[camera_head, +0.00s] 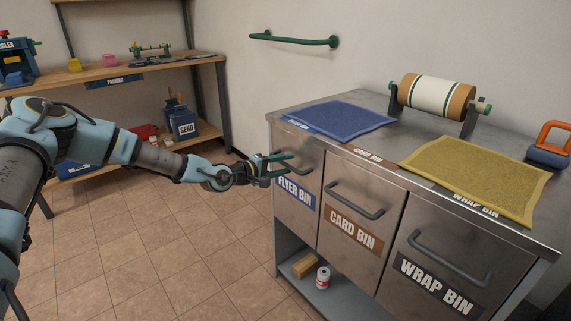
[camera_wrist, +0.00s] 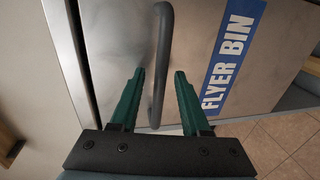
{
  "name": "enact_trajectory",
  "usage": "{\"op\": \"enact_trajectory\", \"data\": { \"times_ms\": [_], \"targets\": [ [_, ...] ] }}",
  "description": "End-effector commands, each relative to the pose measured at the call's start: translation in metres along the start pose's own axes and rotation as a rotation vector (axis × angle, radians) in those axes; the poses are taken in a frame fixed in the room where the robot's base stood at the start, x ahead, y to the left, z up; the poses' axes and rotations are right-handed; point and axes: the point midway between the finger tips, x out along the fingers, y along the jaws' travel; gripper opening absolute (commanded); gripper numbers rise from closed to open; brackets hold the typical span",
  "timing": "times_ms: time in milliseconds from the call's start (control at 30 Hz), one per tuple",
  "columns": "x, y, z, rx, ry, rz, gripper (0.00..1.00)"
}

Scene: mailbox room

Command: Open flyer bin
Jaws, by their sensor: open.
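The flyer bin (camera_head: 309,211) is the leftmost metal front in the cabinet, with a blue "FLYER BIN" label (camera_head: 296,193). It looks closed, flush with its neighbours. In the wrist view the flyer bin front (camera_wrist: 197,38) fills the middle, and its grey bar handle (camera_wrist: 160,60) runs up the picture. My gripper (camera_head: 277,164) is at the handle, at the cabinet's left end. In the wrist view my gripper (camera_wrist: 159,72) has its green fingers apart, one on each side of the handle, with visible gaps. I cannot tell whether either finger touches it.
The card bin (camera_head: 338,240) and wrap bin (camera_head: 424,291) are beside it, both closed. A blue mat (camera_head: 338,120) and yellow mat (camera_head: 478,178) lie on top. A lower shelf holds a small box (camera_head: 305,265) and a can (camera_head: 323,278). The tiled floor (camera_head: 190,245) in front is clear.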

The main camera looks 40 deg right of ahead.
Motion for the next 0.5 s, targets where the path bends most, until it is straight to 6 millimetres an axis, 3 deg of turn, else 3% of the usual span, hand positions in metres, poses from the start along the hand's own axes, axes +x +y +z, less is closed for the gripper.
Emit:
{"op": "enact_trajectory", "data": {
  "times_ms": [333, 500],
  "targets": [
    [0.0046, -0.0003, -0.0002, 0.0, 0.0, 0.0, 0.46],
    [0.0044, -0.0001, -0.0001, 0.0, 0.0, 0.0, 0.28]
  ]
}}
